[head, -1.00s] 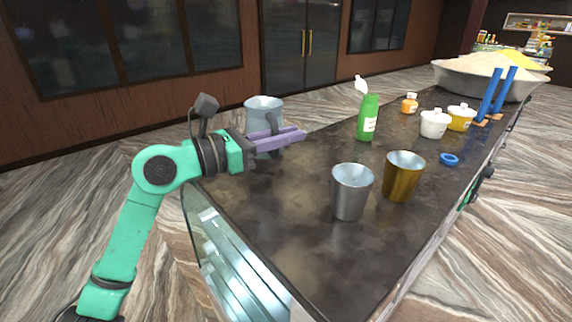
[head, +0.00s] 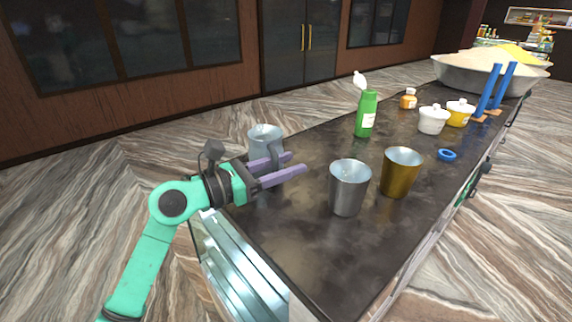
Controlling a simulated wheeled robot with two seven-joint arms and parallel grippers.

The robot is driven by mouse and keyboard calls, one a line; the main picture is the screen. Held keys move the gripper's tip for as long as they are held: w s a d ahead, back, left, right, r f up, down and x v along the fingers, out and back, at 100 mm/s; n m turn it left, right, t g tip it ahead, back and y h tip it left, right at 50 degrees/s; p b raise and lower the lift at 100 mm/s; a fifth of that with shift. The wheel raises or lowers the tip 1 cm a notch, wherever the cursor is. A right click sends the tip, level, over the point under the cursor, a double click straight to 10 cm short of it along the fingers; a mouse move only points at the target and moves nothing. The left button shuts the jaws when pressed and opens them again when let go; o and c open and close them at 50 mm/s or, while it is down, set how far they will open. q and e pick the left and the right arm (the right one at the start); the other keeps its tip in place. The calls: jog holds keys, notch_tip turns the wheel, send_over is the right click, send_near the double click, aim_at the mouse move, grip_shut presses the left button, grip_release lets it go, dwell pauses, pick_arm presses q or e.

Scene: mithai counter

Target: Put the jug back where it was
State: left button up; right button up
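The grey metal jug (head: 264,138) stands upright at the far left edge of the counter, in the head view. Its dark handle faces my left gripper (head: 298,162). The two purple fingers are spread apart, around or right beside the handle; I cannot tell whether they touch it. The gripper and its wrist hide the jug's lower part, so its contact with the counter is hard to see. My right gripper is not in view.
On the dark counter (head: 290,235) stand a silver cup (head: 348,190) and a golden cup (head: 399,175). Behind are a green bottle (head: 366,115), a white pot (head: 432,121), a yellow pot (head: 459,113) and a blue ring (head: 447,155). The counter's front left is clear.

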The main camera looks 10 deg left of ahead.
pick_arm(q)
jog(key=shift+a, duration=0.1)
jog(key=b+v, duration=0.6)
jog(key=v, duration=0.5)
jog(key=shift+s+f, duration=0.1)
jog(key=shift+s+a+r, duration=0.2)
jog(key=shift+s+a, duration=0.05)
jog(key=shift+a, duration=0.05)
